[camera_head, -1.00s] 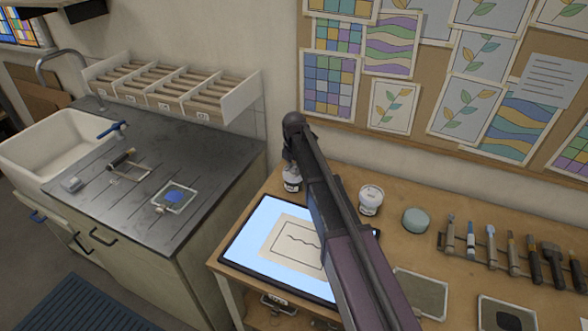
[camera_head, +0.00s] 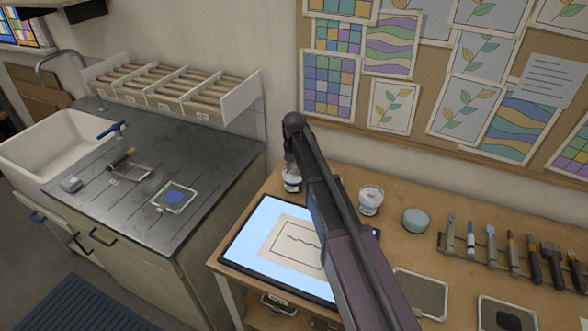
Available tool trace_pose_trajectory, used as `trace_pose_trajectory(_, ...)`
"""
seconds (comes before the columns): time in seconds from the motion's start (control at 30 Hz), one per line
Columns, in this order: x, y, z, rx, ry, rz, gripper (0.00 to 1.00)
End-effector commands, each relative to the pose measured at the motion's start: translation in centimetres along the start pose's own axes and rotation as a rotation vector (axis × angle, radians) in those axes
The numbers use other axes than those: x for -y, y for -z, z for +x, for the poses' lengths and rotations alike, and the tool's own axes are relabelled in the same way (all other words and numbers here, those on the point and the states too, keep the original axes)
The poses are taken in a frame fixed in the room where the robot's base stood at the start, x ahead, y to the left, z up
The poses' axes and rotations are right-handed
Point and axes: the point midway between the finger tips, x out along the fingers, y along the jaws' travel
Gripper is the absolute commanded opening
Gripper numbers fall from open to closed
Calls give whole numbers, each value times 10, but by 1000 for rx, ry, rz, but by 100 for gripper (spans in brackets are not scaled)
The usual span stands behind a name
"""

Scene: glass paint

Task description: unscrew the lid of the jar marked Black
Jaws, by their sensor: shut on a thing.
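A small white jar (camera_head: 292,183) stands at the back left of the wooden table, behind the light panel. Dark marking shows on its side, too small to read. My gripper (camera_head: 290,167) points down over this jar, shut at its top around the lid. My arm hides part of the gripper, and the lid itself is hard to make out. A second white jar (camera_head: 370,201) stands right of my arm, upright and apart from the gripper; its label is also too small to read.
A lit panel (camera_head: 250,237) with a line drawing lies in front of the jar. A round green-grey pot (camera_head: 416,221) and a tool rack (camera_head: 503,265) stand to the right. A pinboard (camera_head: 420,115) covers the wall behind. A dark sink counter (camera_head: 135,215) is at left.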

Motion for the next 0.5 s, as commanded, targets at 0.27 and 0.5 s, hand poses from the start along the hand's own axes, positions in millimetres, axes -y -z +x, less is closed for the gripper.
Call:
trace_pose_trajectory(0.27, 5, 2, 2, -7, 10, -205, 0)
trace_pose_trajectory(0.5, 5, 2, 2, -7, 10, -262, 0)
